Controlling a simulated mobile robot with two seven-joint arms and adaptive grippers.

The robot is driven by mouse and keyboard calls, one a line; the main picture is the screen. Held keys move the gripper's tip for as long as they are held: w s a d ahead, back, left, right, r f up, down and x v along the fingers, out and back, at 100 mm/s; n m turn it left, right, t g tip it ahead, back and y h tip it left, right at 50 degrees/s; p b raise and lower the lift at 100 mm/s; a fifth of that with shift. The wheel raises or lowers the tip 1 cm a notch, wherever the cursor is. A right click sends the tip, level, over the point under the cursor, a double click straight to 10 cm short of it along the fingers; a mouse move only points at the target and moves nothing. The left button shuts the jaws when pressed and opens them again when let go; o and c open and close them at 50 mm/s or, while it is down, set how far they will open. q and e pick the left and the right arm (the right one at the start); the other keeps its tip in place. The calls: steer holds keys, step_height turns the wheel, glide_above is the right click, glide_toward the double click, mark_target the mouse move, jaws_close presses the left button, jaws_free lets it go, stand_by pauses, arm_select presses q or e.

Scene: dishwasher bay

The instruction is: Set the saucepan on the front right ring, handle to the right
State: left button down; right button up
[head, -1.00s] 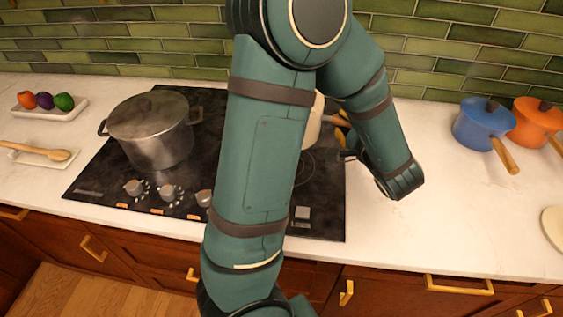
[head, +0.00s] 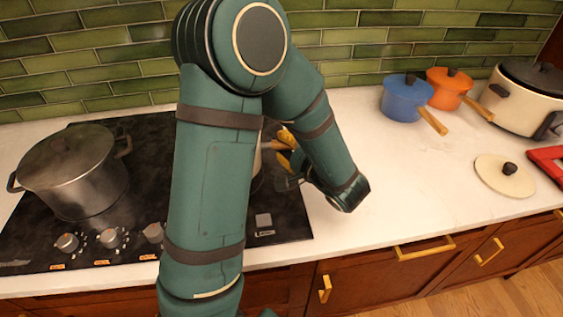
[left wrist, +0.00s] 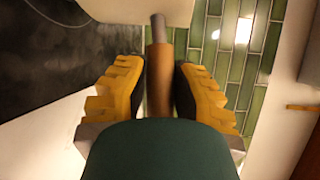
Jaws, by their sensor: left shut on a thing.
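The cream saucepan (head: 257,160) is almost wholly hidden behind my arm in the head view. Its wooden handle (head: 275,146) points right, into my left gripper (head: 288,155). In the left wrist view, the handle (left wrist: 160,75) lies between the yellow fingers of my left gripper (left wrist: 160,90), with the pan's pale side (left wrist: 145,10) beyond. The gripper is shut on the handle. The pan is over the right part of the black hob (head: 285,215); I cannot tell whether its base touches. The front right ring is mostly hidden by my arm. My right gripper is not in view.
A lidded steel pot (head: 75,175) stands on the hob's left. Blue (head: 405,98) and orange (head: 447,88) saucepans and a rice cooker (head: 525,100) stand at the back right. A cream lid (head: 504,176) lies on the counter.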

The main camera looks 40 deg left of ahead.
arm_select(q)
steer(key=shift+f+b, duration=0.85)
steer(key=shift+f, duration=1.1)
steer(key=c, duration=0.9)
jaws_free()
steer(key=shift+o, duration=0.2)
